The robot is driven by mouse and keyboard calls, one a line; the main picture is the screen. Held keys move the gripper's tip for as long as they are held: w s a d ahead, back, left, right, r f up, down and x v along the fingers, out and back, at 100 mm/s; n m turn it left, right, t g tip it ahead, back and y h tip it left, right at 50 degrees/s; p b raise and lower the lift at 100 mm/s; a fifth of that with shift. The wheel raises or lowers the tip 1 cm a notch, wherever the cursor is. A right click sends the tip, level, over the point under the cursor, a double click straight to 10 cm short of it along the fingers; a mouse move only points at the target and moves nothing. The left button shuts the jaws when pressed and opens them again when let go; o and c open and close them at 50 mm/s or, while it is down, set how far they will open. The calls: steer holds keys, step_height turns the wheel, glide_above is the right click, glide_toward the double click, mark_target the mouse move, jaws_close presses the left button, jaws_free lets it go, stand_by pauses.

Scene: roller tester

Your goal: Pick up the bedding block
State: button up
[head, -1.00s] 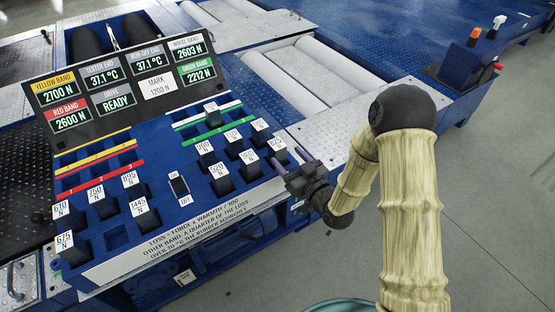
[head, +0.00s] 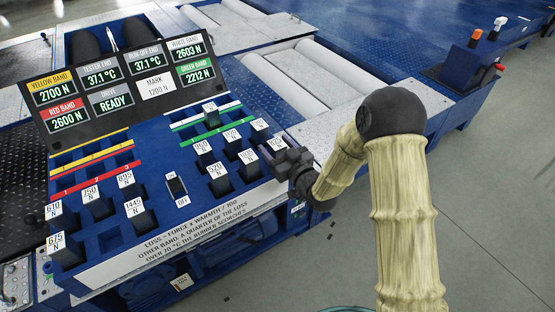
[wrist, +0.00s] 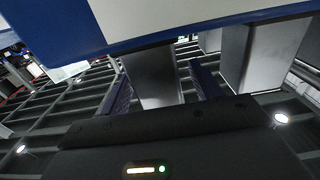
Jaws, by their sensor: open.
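Several dark blocks with white newton labels stand in sockets on the blue sloped panel (head: 200,212). No label names one as the bedding block. My gripper (head: 279,149) is open at the panel's right edge, at the rightmost block (head: 276,142), whose number I cannot read surely. In the wrist view, a grey block (wrist: 153,78) stands between the two purple fingers of my gripper (wrist: 160,88). I cannot tell whether either finger touches it. The gripper partly hides this block in the head view.
Other blocks stand close by, such as the 520 N block (head: 217,182) and the 1445 N block (head: 138,215). A switch (head: 176,185) sits mid-panel. A display board (head: 120,78) rises behind. Rollers (head: 300,85) lie beyond; the floor at right is clear.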

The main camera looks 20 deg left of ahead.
stand_by(0.4)
steer(key=c, duration=1.3)
steer(key=shift+o, duration=0.2)
step_height(320, 180, up, 10)
steer(key=p, duration=0.4)
steer(key=shift+p, duration=0.4)
